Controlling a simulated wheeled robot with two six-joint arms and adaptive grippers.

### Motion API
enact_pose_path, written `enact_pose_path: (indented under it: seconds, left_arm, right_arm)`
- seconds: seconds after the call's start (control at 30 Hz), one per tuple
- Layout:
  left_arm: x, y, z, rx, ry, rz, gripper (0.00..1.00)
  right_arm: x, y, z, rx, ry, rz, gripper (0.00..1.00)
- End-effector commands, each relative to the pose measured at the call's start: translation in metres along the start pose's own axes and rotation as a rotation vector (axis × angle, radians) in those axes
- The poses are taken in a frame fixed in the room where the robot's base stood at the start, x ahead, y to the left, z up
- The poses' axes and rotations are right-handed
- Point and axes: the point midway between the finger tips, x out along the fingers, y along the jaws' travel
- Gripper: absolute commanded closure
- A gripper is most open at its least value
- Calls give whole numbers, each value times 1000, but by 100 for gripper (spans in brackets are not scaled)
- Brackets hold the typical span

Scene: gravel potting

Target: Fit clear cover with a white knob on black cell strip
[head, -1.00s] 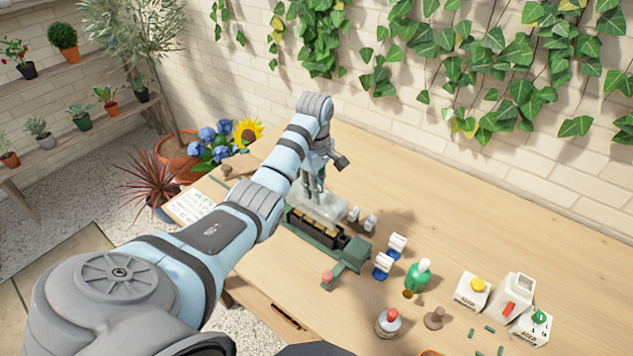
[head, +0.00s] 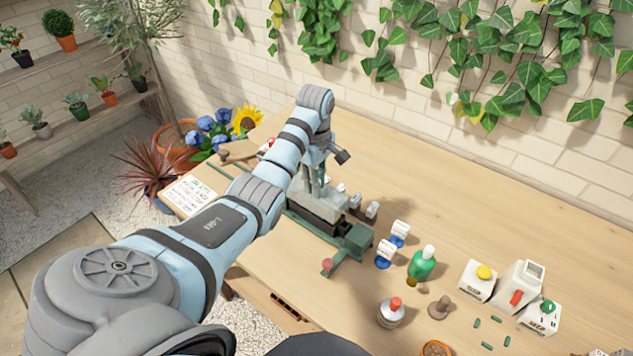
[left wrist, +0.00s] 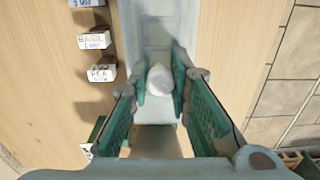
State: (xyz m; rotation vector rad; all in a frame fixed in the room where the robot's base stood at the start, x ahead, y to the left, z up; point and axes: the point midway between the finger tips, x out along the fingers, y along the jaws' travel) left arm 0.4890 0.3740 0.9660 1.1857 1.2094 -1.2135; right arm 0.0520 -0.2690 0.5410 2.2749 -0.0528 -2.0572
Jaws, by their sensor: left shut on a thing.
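The clear cover (head: 334,199) shows as a pale translucent box below my left gripper (head: 317,178) in the head view. In the left wrist view, the green fingers of my left gripper (left wrist: 159,92) are shut on its white knob (left wrist: 160,78), and the cover (left wrist: 160,30) extends behind the knob. The black cell strip (head: 312,218) sits in a green frame on the bench, partly hidden by my arm. The cover is at or just over the strip; I cannot tell whether it is fully seated. My right gripper is out of view.
Small white labelled blocks (head: 372,209) stand right of the frame. A green bottle (head: 422,264), a red-capped bottle (head: 391,313) and white cartons (head: 478,281) stand farther right. The back of the bench is clear.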

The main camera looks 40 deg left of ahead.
Motion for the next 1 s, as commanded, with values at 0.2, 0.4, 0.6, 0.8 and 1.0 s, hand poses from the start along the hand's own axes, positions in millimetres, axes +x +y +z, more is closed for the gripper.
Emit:
enact_pose_path:
  seconds: [0.2,0.4,0.6,0.8,1.0]
  left_arm:
    - [0,0,0,0,0,0,100]
    - [-1,0,0,0,0,0,100]
    - [-1,-1,0,0,0,0,100]
    - [0,-1,0,0,0,0,100]
    - [2,-1,0,0,0,0,100]
  right_arm:
    - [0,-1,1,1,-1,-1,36]
    - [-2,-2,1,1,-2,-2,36]
    - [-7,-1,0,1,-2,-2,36]
    - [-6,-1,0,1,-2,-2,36]
    - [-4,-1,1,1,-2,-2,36]
